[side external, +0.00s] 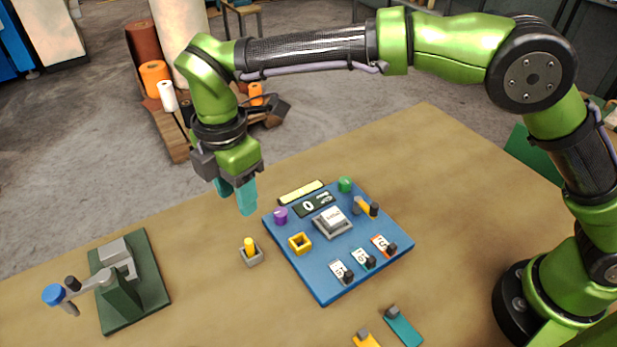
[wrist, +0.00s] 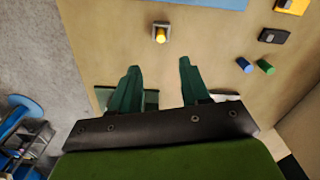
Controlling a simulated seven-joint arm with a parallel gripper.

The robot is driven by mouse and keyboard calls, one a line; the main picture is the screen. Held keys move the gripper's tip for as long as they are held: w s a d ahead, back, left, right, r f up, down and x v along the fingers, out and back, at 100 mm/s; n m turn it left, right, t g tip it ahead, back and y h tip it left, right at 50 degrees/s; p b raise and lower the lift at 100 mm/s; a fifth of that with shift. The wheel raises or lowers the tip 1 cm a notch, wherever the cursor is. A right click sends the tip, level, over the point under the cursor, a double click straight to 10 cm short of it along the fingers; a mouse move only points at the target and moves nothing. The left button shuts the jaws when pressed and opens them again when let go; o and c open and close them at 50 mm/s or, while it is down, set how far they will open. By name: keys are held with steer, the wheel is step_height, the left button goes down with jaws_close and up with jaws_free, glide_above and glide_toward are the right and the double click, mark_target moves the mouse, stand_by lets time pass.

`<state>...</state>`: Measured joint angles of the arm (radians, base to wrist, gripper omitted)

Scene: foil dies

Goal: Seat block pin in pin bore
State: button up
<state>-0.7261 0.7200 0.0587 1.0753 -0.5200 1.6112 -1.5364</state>
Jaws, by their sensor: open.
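A yellow pin (side external: 250,244) stands upright in a small grey block (side external: 252,258) on the table, left of the blue board. The pin also shows in the wrist view (wrist: 161,37), beyond my fingertips. A yellow square socket (side external: 300,243) with a hollow middle sits on the blue board (side external: 322,288); I cannot tell for sure that it is the pin bore. My gripper (side external: 237,198) is open and empty, with teal fingers pointing down, above and behind the pin. In the wrist view my gripper (wrist: 159,67) has clear space between its fingers.
The board carries a purple knob (side external: 280,215), a green knob (side external: 345,184), a white button (side external: 332,219) and several black-handled switches. A green-based clamp fixture (side external: 130,285) stands at left. Yellow and teal tags (side external: 403,327) lie in front. Bare table surrounds the grey block.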

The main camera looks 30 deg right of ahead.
mark_target(248, 241)
step_height(248, 241, down, 13)
steer(key=shift+s+f, duration=0.1)
steer(key=shift+f, duration=0.05)
stand_by(0.4)
jaws_close()
